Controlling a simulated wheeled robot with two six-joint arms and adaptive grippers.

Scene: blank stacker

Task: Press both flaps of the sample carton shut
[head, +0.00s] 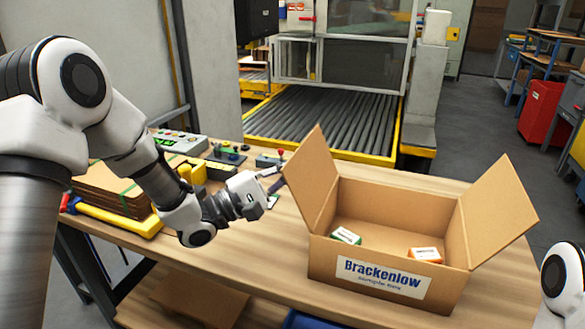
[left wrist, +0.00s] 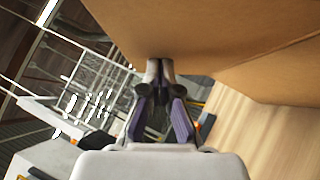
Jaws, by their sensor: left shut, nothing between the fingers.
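The open sample carton (head: 330,262) stands on the wooden bench with a "Brackenlow" label on its front. Its left flap (head: 310,177) stands up, leaning outward to the left. Its right flap (head: 500,208) slants up and outward to the right. My left gripper (head: 274,180) is shut and empty, just left of the left flap. In the left wrist view its fingertips (left wrist: 160,66) lie close to a cardboard face (left wrist: 200,28); I cannot tell if they touch. A green-and-white box (head: 346,236) and an orange-and-white box (head: 425,254) lie inside. My right gripper is out of view.
Flat cardboard sheets (head: 108,192) and a yellow-handled tool (head: 120,222) lie at the bench's left. A control box (head: 180,143) and small devices stand behind my left arm. A roller conveyor (head: 320,122) is behind the bench. Bare bench top lies left of the carton.

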